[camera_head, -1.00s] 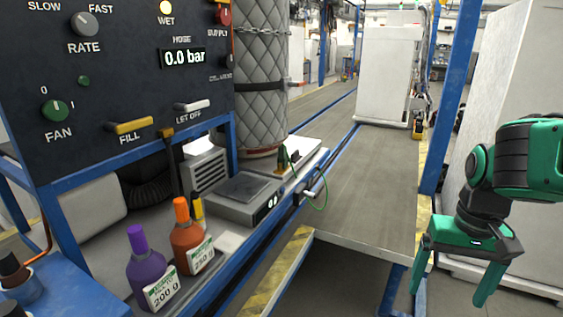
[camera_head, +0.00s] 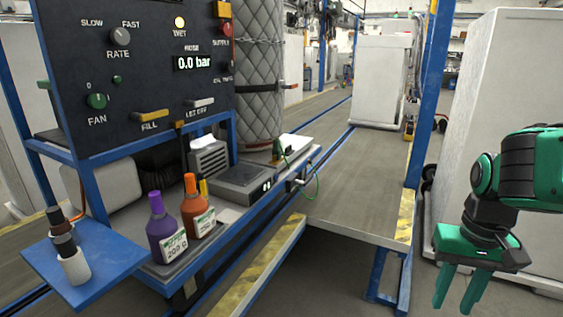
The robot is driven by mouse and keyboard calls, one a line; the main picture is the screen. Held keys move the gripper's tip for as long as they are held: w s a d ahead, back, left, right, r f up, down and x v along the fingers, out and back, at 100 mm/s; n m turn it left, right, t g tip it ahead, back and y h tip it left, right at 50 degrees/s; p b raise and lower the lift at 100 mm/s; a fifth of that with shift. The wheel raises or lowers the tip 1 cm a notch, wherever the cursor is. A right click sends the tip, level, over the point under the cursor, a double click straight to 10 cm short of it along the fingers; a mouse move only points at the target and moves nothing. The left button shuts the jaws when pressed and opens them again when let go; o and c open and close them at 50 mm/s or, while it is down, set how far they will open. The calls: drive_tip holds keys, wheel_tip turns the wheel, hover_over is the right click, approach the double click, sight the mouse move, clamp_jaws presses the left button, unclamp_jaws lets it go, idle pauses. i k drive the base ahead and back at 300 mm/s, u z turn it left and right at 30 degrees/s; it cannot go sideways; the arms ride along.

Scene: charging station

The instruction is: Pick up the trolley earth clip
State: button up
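A small pale clip-like piece (camera_head: 297,183) sits at the blue front rail of the bench, and it looks like the earth clip. A thin green cable (camera_head: 314,184) loops beside it, hanging over the edge and rising towards a small green fitting (camera_head: 281,147) at the foot of the quilted column. The clip's jaws are too small to make out. My gripper (camera_head: 452,309) is at the lower right, pointing down with its green fingers apart and nothing between them. It is well to the right of the clip, touching nothing.
Purple (camera_head: 165,235) and orange (camera_head: 196,212) bottles and a scale (camera_head: 243,184) stand on the bench. A blue shelf (camera_head: 105,268) juts out at lower left. A grey platform (camera_head: 350,205) with a striped edge lies between clip and gripper. A white cabinet (camera_head: 490,110) stands behind my arm.

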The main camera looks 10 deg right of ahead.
sight(276, 147)
drive_tip(key=u, duration=0.05)
drive_tip(key=k, duration=0.55)
drive_tip(key=z, duration=0.65)
drive_tip(key=i, duration=2.4)
drive_tip(key=u, duration=0.85)
drive_tip(key=i, duration=0.55)
drive_tip(key=u, duration=0.2)
